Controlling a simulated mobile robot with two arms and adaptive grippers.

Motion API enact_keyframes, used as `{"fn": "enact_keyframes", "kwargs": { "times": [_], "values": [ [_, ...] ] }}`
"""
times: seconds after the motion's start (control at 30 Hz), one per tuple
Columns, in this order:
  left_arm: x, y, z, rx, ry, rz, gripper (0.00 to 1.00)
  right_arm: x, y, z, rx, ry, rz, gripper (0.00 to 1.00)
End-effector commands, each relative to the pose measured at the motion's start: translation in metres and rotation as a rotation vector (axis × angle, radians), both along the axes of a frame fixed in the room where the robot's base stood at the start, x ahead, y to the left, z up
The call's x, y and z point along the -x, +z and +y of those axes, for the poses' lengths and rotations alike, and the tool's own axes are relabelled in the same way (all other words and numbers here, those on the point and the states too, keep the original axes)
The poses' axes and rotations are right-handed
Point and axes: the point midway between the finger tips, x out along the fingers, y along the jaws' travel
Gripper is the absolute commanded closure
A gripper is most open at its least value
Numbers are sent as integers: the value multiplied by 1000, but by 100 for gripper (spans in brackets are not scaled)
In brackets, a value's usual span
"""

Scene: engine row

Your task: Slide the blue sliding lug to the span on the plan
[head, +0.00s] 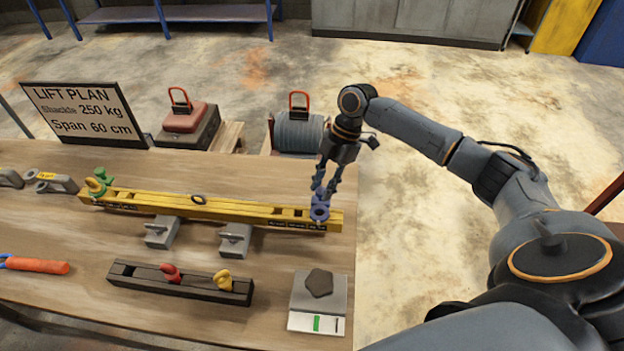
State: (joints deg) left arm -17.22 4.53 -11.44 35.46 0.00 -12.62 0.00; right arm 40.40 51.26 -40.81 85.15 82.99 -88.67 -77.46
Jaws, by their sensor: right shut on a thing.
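The blue sliding lug (320,212) sits at the right end of the yellow beam (225,207). My right gripper (321,200) reaches down from above and is shut on the lug. The fingers hide part of its top. The plan board (85,112) stands at the back left and reads "LIFT PLAN", "Shackle 250 kg", "Span 60 cm". A green lug or shackle (98,182) sits at the beam's left end. Marks on the beam's front side are too small to read. My left gripper is not in view.
A dark rack (180,282) with a red and a yellow shackle lies in front. A scale (319,297) with a dark stone stands at the front right. An orange-handled tool (35,265) lies at left.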

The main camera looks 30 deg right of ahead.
Motion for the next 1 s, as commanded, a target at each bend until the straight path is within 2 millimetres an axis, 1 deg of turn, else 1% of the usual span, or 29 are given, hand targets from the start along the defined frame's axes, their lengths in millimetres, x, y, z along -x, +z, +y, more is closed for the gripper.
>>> {"fn": "enact_keyframes", "kwargs": {
  "times": [0.2, 0.23, 0.27, 0.3, 0.33, 0.63, 0.73, 0.87, 1.0],
  "values": [
    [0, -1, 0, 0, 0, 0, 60, 0, 0, 0, 0, 2, 1, 100],
    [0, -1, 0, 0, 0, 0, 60, 0, 0, 0, 1, 2, 1, 69],
    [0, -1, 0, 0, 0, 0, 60, 0, 0, 0, 1, 2, 1, 62],
    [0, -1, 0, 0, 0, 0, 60, 0, 0, 0, 1, 2, 1, 54],
    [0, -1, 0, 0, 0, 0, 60, 0, 0, 0, 1, 1, 0, 50],
    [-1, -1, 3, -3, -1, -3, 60, 0, 1, 0, 0, 1, 0, 50],
    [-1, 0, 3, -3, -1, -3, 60, -1, 7, -3, 0, 0, -2, 50],
    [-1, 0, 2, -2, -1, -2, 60, -3, 26, -11, 0, -1, -4, 50],
    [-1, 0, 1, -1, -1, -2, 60, -4, 55, -23, 0, -1, -5, 50]
  ]
}}
